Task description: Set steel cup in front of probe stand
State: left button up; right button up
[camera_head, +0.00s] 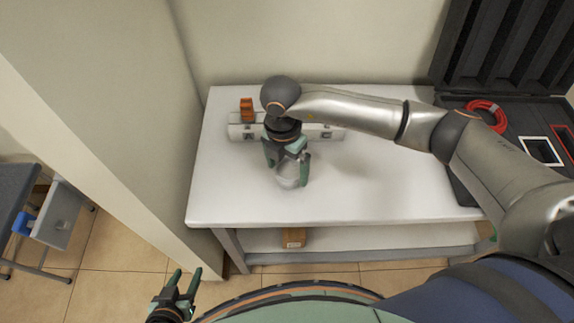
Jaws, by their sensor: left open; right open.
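A small steel cup (289,178) stands upright on the white table (390,190), near its front left. My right gripper (286,167) points down over the cup, open, with its green fingers on either side of it. I cannot tell whether the fingers touch the cup. Behind it lies a long, low grey-white unit (327,132) with an orange block (246,109) at its left end; it may be the probe stand, but my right arm hides part of it. My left gripper (186,279) is open and empty, low at the left, off the table.
An open black case (513,118) with a coiled red cable (488,116) covers the table's right end. A wall edge (150,150) stands close to the table's left side. A small cardboard box (293,238) sits on the lower shelf. The table's front middle is clear.

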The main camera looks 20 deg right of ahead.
notch_tip(320, 180, up, 12)
jog(key=shift+w+a+r, duration=0.15)
jog(key=shift+w+a, duration=0.05)
jog(key=shift+w, duration=0.05)
dwell(0.3)
